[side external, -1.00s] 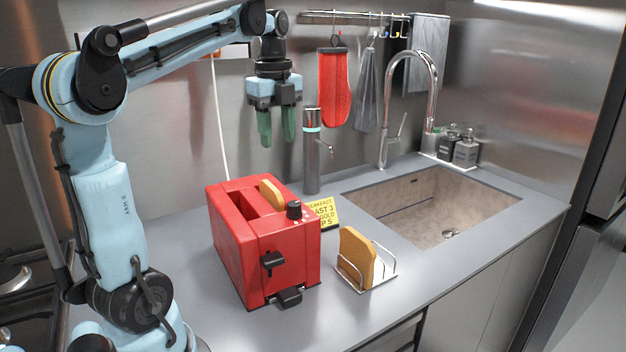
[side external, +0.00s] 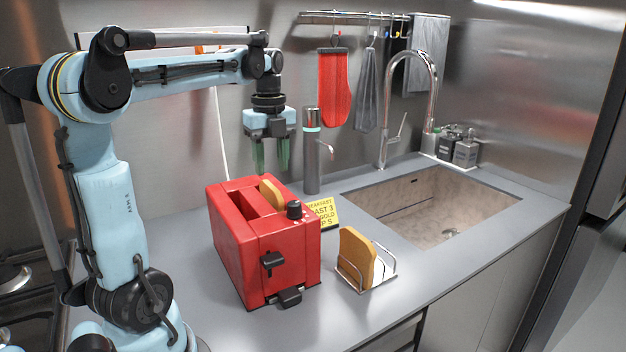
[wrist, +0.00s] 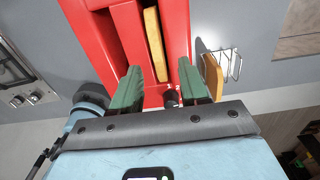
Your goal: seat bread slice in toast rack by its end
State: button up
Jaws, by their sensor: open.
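My gripper (side external: 271,169) is open and empty, pointing down just above the red toaster (side external: 240,240). One bread slice (side external: 271,195) stands in a toaster slot with its top edge showing. In the wrist view this slice (wrist: 154,45) lies ahead of and between the green fingers (wrist: 168,88), apart from both. The wire toast rack (side external: 388,272) stands on the counter right of the toaster. Another bread slice (side external: 357,256) stands upright in it. The rack (wrist: 232,66) and its slice (wrist: 212,76) also show at the right of the wrist view.
A yellow sign (side external: 322,212) stands behind the toaster, near a grey dispenser (side external: 312,160) with a spout. The sink (side external: 430,205) and tall faucet (side external: 388,100) are at the right. The counter (side external: 345,317) in front of the rack is clear.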

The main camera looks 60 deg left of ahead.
aim_at(270, 185)
jog(key=shift+s+a+f, duration=0.1)
jog(key=shift+f, duration=1.05)
jog(key=shift+s+f, duration=0.1)
jog(key=shift+f, duration=1.05)
grip_shut()
